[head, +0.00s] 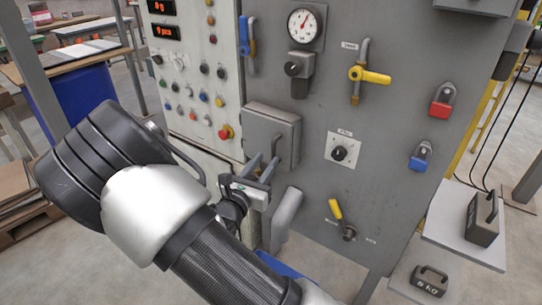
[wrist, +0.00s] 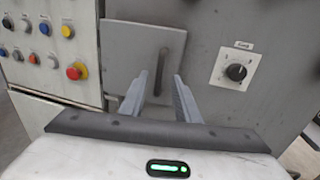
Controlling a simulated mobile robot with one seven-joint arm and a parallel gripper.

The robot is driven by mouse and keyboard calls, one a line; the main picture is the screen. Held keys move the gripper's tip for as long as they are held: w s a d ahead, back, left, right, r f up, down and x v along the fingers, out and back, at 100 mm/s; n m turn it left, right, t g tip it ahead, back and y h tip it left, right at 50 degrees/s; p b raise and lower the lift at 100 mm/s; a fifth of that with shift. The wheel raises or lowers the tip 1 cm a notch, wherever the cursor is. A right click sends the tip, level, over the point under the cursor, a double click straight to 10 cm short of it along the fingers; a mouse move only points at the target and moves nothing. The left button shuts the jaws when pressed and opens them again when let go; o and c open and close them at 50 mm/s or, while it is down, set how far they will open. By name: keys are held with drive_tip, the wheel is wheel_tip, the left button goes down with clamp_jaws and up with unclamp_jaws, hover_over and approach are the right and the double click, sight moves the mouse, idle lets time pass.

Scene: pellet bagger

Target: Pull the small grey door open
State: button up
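The small grey door (head: 268,131) is a square panel on the front of the grey cabinet, and looks closed. It has a vertical bar handle near its right edge. In the wrist view the door (wrist: 122,62) is ahead, and its handle (wrist: 162,70) shows just above and between my fingertips. My gripper (head: 262,167) is in front of the lower part of the door, with its two fingers apart and nothing between them. In the wrist view my gripper (wrist: 161,80) points at the handle. I cannot tell whether a finger touches it.
A dial knob (head: 340,153) sits right of the door, and a red emergency button (head: 226,132) sits left. A yellow-handled valve (head: 370,76) is above right, another yellow lever (head: 336,210) below right. A grey chute (head: 286,215) sticks out beneath the door.

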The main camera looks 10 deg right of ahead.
sight(273, 151)
drive_tip(key=x, duration=0.5)
clamp_jaws()
